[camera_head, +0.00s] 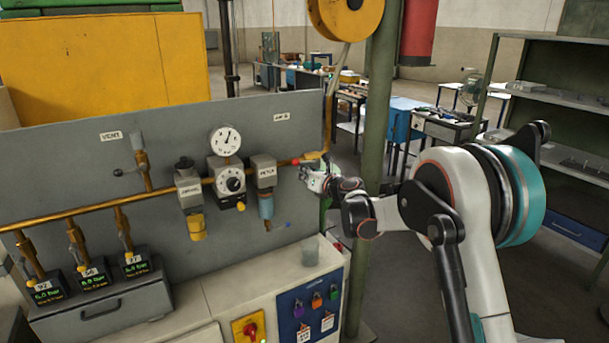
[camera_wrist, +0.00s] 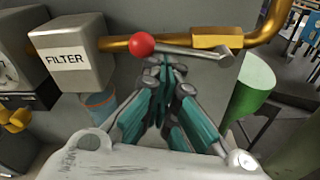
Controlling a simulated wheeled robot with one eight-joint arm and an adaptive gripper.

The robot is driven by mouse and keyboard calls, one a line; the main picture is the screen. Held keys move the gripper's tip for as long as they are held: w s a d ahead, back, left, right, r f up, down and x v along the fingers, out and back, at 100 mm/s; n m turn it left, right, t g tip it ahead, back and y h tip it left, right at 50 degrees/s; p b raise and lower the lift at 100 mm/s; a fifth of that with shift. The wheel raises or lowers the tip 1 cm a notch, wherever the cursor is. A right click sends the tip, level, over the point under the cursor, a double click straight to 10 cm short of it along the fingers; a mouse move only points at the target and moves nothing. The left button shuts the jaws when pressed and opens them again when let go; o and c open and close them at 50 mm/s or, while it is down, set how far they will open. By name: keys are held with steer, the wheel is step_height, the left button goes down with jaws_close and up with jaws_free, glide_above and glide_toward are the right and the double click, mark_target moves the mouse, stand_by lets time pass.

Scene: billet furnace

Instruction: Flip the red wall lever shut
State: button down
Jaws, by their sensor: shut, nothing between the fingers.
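The red wall lever shows in the wrist view as a red ball knob (camera_wrist: 141,44) on a thin metal rod (camera_wrist: 190,51). The rod runs right to the brass valve body (camera_wrist: 215,38), roughly along the pipe. In the head view a small red part (camera_head: 290,162) shows on the pipe right of the filter unit, partly beside my gripper (camera_head: 308,172). In the wrist view my gripper (camera_wrist: 166,66) is shut and empty. Its fingertips are just below the rod, right of the knob; I cannot tell whether they touch it.
The filter unit (camera_wrist: 70,50) stands left of the knob, with a blue bowl below it. The brass pipe (camera_wrist: 262,30) bends upward at the right. A green post (camera_head: 376,140) stands right of the panel (camera_head: 90,160). A cabinet (camera_head: 215,295) juts out below.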

steer(key=w+d+r+m+p, duration=0.2)
steer(key=d+r+p, duration=0.1)
steer(key=r, duration=0.4)
steer(key=shift+d+r+m+y, duration=0.15)
steer(key=shift+r+m+y, duration=0.1)
steer(key=shift+m+y, duration=0.05)
stand_by(0.7)
steer(key=shift+w, duration=0.1)
stand_by(0.5)
